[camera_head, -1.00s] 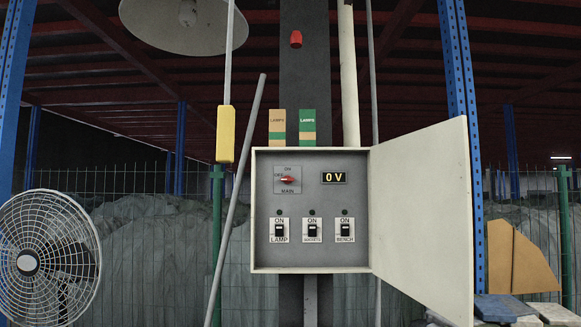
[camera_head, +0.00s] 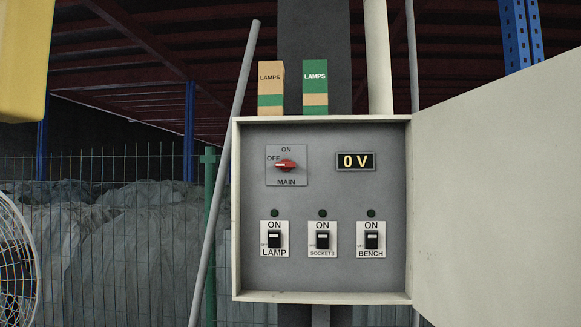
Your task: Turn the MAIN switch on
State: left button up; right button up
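The MAIN switch (camera_head: 286,165) is a red rotary handle on a grey plate at the upper left inside the open switch box (camera_head: 323,297). Its handle lies level, with the pale tip toward OFF at the left; ON is marked above it. A display (camera_head: 355,161) to its right reads 0 V. Below are three rocker switches marked LAMP (camera_head: 274,240), SOCKETS (camera_head: 322,240) and BENCH (camera_head: 371,240), each with a dark indicator above. Neither of my grippers is in view.
The box door (camera_head: 500,180) stands open to the right. Two LAMPS cartons (camera_head: 271,88) (camera_head: 315,88) stand on top of the box. A grey pole (camera_head: 222,180) leans at its left. A yellow block (camera_head: 22,60) hangs at the upper left, above a fan (camera_head: 15,265).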

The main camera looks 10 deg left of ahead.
aim_at(286, 165)
jog(key=i+j, duration=1.1)
jog(key=j, duration=0.25)
jog(key=l+z, duration=0.05)
